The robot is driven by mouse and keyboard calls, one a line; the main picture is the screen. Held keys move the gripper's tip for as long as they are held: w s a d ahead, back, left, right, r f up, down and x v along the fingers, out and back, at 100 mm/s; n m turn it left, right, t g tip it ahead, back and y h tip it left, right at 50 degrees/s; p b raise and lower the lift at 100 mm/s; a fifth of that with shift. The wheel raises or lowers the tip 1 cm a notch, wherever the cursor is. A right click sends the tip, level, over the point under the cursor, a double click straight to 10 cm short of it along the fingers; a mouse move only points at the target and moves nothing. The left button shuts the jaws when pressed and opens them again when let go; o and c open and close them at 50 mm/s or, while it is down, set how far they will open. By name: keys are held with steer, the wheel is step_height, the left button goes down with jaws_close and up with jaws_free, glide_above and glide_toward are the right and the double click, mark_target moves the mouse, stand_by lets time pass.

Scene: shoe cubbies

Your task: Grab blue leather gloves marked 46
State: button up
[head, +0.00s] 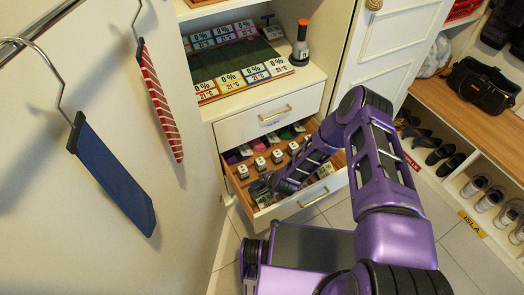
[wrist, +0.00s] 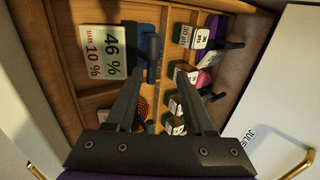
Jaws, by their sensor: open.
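My gripper (wrist: 157,74) is open, with its two dark fingers reaching into an open wooden drawer. In the head view my gripper (head: 262,188) is at the drawer's left front part. Nothing is clearly held between the fingers.
The drawer (head: 312,207) has wooden dividers and several small blocks with white labels (wrist: 195,37). Above it, a board with percentage cards (head: 240,58) and an orange-topped black object (head: 300,45) stand on a shelf. A white cabinet door (head: 385,45) is at right.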

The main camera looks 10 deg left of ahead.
steer(key=x, duration=0.3)
steer(key=shift+w+f, duration=0.15)
steer(key=shift+f, duration=0.05)
jaws_close()
stand_by(1.3)
